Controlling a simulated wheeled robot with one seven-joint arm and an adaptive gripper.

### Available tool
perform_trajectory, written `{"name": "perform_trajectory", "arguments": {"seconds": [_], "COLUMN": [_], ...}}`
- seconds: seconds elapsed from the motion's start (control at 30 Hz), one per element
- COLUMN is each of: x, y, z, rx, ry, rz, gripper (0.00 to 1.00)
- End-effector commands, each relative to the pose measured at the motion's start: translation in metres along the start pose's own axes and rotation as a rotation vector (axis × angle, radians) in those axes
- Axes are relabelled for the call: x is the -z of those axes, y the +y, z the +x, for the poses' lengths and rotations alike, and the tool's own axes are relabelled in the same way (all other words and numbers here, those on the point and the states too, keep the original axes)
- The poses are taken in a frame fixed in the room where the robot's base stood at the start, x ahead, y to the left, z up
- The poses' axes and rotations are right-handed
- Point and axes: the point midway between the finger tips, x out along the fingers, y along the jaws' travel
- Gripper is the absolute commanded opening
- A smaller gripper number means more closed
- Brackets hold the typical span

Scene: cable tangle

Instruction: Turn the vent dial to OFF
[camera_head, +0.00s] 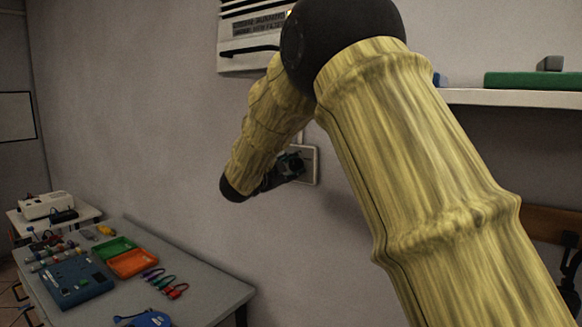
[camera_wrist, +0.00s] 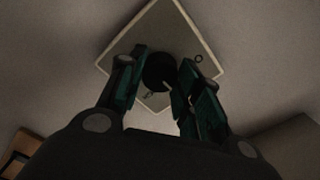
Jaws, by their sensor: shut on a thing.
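The vent dial is a dark round knob (camera_wrist: 160,72) on a square, light-edged wall plate (camera_wrist: 202,38), seen in the wrist view. The plate looks turned like a diamond there. My gripper (camera_wrist: 160,82) reaches up to the plate and is shut on the dial, with one dark green finger on each side. A light pointer line shows on the knob. The markings on the plate are too dark and small to read. In the head view the wall plate (camera_head: 314,165) is partly covered by my gripper (camera_head: 297,163), and the dial is hidden.
A vent unit (camera_head: 248,50) hangs on the wall above the plate. A shelf (camera_head: 510,98) with a green item (camera_head: 530,80) is at the right. A grey table (camera_head: 215,292) with orange (camera_head: 132,263) and green trays (camera_head: 113,248) and several cables stands below left.

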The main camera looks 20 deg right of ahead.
Motion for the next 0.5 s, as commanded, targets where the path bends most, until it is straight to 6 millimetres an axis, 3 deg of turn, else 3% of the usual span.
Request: {"name": "perform_trajectory", "arguments": {"seconds": [0.5], "x": [0.0024], "y": [-0.0038], "z": [-0.0002], "rx": [-0.001], "ry": [-0.002], "rz": [-0.405], "gripper": [0.1]}}
